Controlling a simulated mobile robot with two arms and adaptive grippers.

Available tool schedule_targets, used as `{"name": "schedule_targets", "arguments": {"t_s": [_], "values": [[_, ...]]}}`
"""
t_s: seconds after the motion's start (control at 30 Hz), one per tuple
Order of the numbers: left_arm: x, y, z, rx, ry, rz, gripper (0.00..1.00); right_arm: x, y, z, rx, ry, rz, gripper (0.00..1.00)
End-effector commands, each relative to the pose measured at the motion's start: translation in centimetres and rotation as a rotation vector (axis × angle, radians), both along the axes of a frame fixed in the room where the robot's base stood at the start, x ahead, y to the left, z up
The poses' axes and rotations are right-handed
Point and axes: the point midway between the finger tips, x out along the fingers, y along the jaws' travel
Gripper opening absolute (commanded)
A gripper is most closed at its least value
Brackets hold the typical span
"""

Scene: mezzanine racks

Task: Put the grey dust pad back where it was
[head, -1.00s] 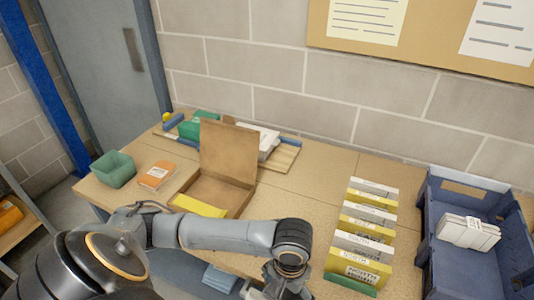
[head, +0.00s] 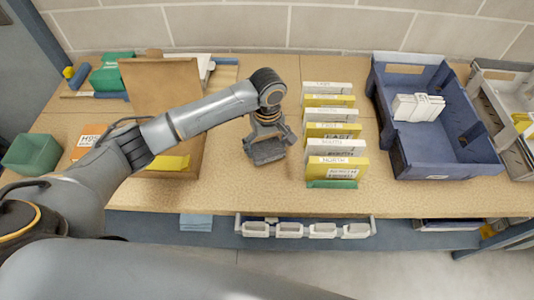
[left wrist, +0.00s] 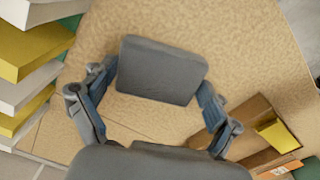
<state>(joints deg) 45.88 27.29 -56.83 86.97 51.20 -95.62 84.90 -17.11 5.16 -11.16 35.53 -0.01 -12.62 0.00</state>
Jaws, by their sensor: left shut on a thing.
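The grey dust pad (left wrist: 162,70) is a dark grey block between the fingers of my left gripper (left wrist: 160,100) in the left wrist view. In the head view the left gripper (head: 268,143) is over the workbench, and the pad (head: 267,153) shows at its lower end. The gripper is shut on the pad. The bench top (head: 235,195) lies beneath; I cannot tell whether the pad touches it. My right gripper is not in view.
An open cardboard box (head: 157,82) with a yellow item (head: 168,163) is left of the gripper. A row of white and yellow boxes (head: 335,147) stands close on the right, with a blue tote (head: 440,160) beyond. A green bin (head: 30,154) is far left. Bare bench lies between box and row.

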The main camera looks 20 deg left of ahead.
Motion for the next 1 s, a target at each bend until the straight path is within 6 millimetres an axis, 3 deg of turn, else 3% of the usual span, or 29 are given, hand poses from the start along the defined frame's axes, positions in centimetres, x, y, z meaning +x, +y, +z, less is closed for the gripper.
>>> {"name": "schedule_targets", "arguments": {"t_s": [0.33,0.7,0.73,0.77,1.0], "values": [[0.0,-0.1,-4.0,-0.001,-0.001,-0.003,0.59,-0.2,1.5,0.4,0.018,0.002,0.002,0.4],[0.0,-0.1,-4.4,-0.001,-0.001,-0.003,0.59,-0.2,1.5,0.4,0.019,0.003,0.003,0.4],[0.0,0.0,-4.4,0.0,-0.001,-0.003,0.93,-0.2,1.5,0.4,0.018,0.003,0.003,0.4],[0.0,0.0,-4.4,-0.001,-0.002,-0.003,0.99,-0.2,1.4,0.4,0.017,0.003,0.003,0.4],[0.0,0.0,-4.4,-0.001,-0.002,-0.003,1.0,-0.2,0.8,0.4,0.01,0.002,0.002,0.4]]}}
